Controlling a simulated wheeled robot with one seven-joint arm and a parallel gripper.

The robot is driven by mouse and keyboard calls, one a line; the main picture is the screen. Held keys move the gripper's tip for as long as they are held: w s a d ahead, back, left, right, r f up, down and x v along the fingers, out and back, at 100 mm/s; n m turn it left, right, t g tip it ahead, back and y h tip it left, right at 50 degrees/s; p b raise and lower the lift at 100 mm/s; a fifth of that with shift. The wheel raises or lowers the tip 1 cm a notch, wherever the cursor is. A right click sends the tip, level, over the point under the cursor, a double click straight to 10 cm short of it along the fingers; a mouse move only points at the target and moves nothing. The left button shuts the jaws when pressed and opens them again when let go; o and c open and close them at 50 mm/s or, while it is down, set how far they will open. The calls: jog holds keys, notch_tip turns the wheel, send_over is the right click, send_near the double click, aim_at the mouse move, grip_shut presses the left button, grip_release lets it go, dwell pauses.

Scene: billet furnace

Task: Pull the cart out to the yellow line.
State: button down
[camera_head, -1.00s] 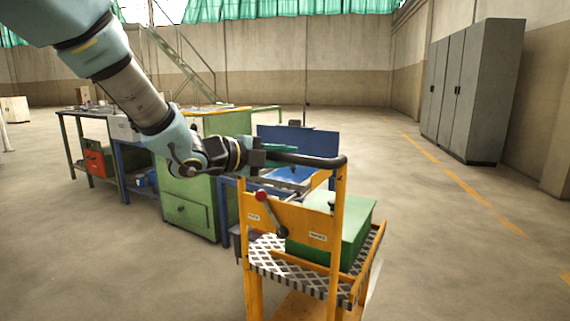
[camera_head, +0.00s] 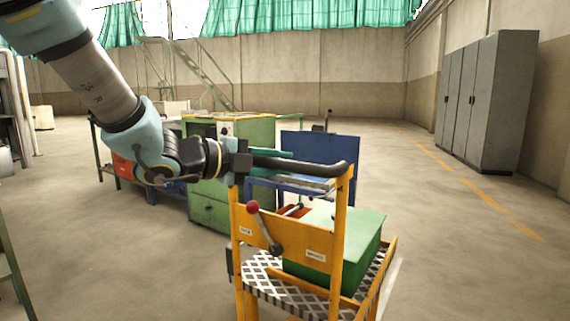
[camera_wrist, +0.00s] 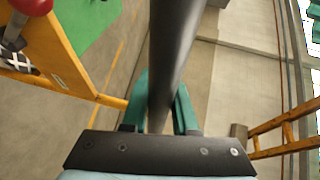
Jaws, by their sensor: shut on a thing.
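The cart has an orange frame (camera_head: 335,240), a checkered metal deck (camera_head: 285,292) and a black handle bar (camera_head: 318,167) across its top. A green box (camera_head: 355,245) rides on the deck. A lever with a red knob (camera_head: 253,207) is on the cart's near panel. My gripper (camera_head: 262,166) is shut on the handle bar at its left part. In the wrist view the dark bar (camera_wrist: 170,70) runs between the green fingers of my gripper (camera_wrist: 160,108). The red knob (camera_wrist: 30,6) shows at the upper left there. The cart's wheels are out of view.
A yellow dashed floor line (camera_head: 470,185) runs along the right. Grey cabinets (camera_head: 485,100) stand beyond it by the wall. A green workbench cabinet (camera_head: 210,200) and a blue table (camera_head: 320,155) stand behind the cart. Open floor lies to the right.

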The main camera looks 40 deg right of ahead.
jog(key=shift+s+a+f, duration=0.1)
jog(key=shift+a+f, duration=0.05)
jog(key=shift+a, duration=0.45)
jog(key=c, duration=0.7)
grip_release()
jog(key=v, duration=1)
jog(key=shift+a+r+p, duration=0.2)
jog(key=shift+a+p, duration=0.2)
